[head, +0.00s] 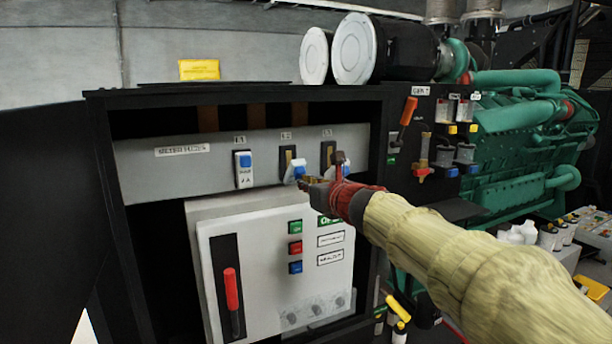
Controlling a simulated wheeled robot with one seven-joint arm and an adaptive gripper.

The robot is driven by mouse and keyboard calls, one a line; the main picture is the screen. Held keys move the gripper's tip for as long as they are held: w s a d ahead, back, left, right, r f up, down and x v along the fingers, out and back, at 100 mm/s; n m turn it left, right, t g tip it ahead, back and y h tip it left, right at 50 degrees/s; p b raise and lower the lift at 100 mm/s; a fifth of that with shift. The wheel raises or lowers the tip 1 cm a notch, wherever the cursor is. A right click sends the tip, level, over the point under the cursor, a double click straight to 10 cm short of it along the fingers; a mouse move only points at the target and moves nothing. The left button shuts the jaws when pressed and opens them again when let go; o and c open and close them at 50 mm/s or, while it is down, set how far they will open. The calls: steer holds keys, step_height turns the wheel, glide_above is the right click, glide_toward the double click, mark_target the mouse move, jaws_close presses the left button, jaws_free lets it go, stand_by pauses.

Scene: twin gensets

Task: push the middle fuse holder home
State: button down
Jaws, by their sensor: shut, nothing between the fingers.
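Three fuse holders sit in a grey strip labelled L1, L2 and L3. The left holder (244,170) is white with a blue top and sits upright, flush in the strip. The middle holder (295,170) is tilted outward, with a dark slot and tan strip showing above it. The right holder (340,160) also appears tilted outward, partly hidden by my gripper. My gripper (303,184) is shut and empty, its tip at the lower front of the middle holder. I cannot tell whether it touches. My arm comes in from the lower right.
A black cabinet frame (97,150) surrounds the strip (140,172). Below is a pale panel (265,255) with a red-handled lever (231,290) and several buttons. A green engine (520,150) stands behind.

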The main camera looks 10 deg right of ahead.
mark_target(298, 163)
steer(key=shift+w+r+p, duration=0.1)
steer(key=shift+r+p, duration=0.4)
steer(key=shift+p, duration=0.55)
steer(key=r+p, duration=0.1)
steer(key=p, duration=0.1)
steer(key=r+p, duration=0.1)
steer(key=shift+w+a+p, duration=0.15)
steer(key=shift+w+p, duration=0.2)
steer(key=shift+w+a+r+p, duration=0.1)
steer(key=shift+w+r+p, duration=0.25)
steer(key=shift+r, duration=0.15)
steer(key=shift+w+a+r+p, duration=0.1)
steer(key=shift+w+r+p, duration=0.1)
steer(key=shift+r+p, duration=0.25)
steer(key=shift+w+a+r+p, duration=0.2)
steer(key=shift+w+r+p, duration=0.4)
steer(key=shift+w+r, duration=0.25)
